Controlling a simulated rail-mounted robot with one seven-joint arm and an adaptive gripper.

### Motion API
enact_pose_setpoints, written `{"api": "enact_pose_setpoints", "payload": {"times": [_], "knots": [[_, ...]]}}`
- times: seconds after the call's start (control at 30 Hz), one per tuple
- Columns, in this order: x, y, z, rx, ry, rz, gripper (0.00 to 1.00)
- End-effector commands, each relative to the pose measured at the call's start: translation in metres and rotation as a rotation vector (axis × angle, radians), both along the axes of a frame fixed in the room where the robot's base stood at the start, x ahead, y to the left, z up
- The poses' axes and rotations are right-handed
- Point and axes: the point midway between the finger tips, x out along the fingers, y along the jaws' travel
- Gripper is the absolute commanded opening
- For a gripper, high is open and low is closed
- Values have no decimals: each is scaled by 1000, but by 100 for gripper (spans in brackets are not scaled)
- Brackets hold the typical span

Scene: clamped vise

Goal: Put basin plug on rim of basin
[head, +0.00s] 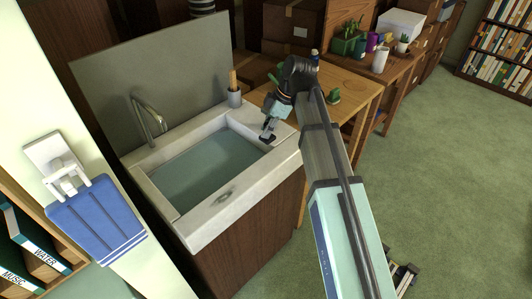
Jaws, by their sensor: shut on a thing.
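The basin (277,162) has a pale stone rim and a teal, water-like surface inside. The gripper is shut on a small dark piece that looks like the basin plug (267,139). The plug is at or just above the rim there; I cannot tell whether it touches. The fingertips are small and partly hidden by the dark plug and the wrist.
A faucet (149,117) stands at the basin's back left. A grey cup with a wooden-handled brush (234,96) stands on the back right corner. A blue towel (97,218) hangs at left. A wooden table (350,92) with a small green plant stands right of the basin.

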Motion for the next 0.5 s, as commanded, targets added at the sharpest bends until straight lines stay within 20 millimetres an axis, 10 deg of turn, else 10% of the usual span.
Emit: {"api": "enact_pose_setpoints", "payload": {"times": [0.5], "knots": [[0,0,-75,0,-1,-1,0]]}}
